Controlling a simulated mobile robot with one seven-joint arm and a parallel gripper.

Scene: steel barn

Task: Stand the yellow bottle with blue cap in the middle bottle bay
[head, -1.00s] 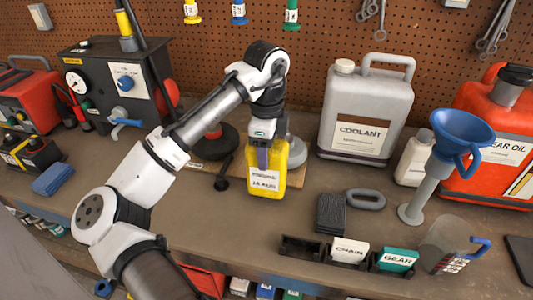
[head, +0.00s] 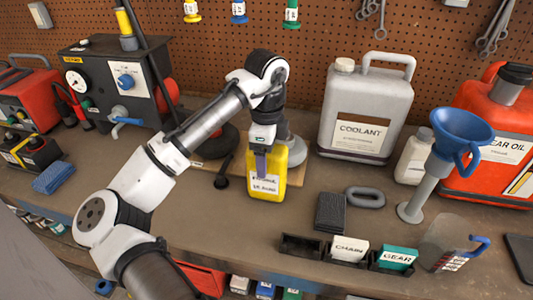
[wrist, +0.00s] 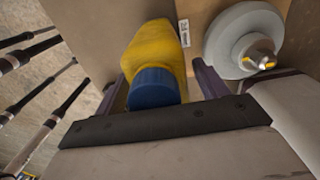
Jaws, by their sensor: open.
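The yellow bottle (head: 268,172) with a white label is at mid-bench in the head view, below my gripper (head: 263,158). In the wrist view, its yellow body (wrist: 158,48) and blue cap (wrist: 153,87) lie between my two open fingers (wrist: 160,76). One finger is on each side, and I cannot tell whether either touches. In the head view my gripper hides the cap. A black compartment tray (head: 302,252) stands at the front edge, its left compartment empty, with CHAIN (head: 348,249) and GEAR (head: 398,258) pieces in the others. I cannot tell which part is the middle bottle bay.
A grey coolant jug (head: 365,105), white bottle (head: 413,158), blue funnel (head: 462,130) and red gear oil can (head: 500,140) stand right. A dark pad (head: 331,212) and grey ring (head: 365,197) lie behind the tray. Small bottles (head: 265,291) show below the bench edge.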

